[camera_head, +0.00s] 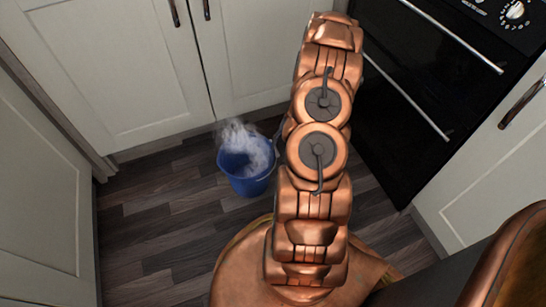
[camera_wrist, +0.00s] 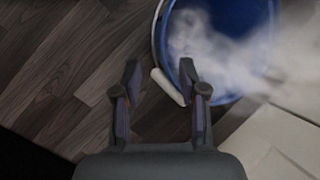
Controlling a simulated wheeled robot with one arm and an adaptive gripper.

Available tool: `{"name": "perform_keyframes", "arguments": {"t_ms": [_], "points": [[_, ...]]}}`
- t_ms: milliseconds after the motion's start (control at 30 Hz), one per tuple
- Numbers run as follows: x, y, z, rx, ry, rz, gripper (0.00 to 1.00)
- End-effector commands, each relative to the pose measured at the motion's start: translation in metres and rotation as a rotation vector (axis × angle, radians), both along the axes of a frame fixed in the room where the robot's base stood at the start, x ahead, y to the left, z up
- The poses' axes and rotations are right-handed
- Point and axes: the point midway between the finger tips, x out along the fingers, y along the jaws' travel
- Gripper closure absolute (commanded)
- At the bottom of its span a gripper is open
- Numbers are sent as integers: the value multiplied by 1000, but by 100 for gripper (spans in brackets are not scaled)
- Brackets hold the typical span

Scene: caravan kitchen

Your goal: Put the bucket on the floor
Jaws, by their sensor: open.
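A blue bucket (camera_head: 235,178) stands upright on the dark wood floor (camera_head: 150,235), with pale steam rising from it. In the wrist view the bucket (camera_wrist: 215,25) is at the top, with its blue inside partly veiled by steam. Its handle has a white grip (camera_wrist: 167,87) that slants between my fingertips, nearer the right one. My gripper (camera_wrist: 160,74) is open beside the bucket's rim; I cannot tell whether a finger touches the handle. In the head view my arm mostly hides the gripper.
White cabinets (camera_head: 110,70) stand behind the bucket and at the left. A black oven (camera_head: 410,90) is to the right of my arm, with another white cabinet (camera_head: 490,170) beside it. Bare floor lies left of and in front of the bucket.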

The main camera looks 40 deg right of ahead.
Motion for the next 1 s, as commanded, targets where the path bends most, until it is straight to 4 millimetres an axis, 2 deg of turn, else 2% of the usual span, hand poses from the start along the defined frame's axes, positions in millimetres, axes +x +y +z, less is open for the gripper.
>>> {"name": "perform_keyframes", "arguments": {"t_ms": [167,300,500,733,1000], "points": [[12,20,30,-9,-9,69,58],[21,55,68,-14,-12,167,58],[23,106,121,-26,-9,308,58],[8,163,175,-48,0,467,58],[-28,220,227,-88,18,644,58]]}}
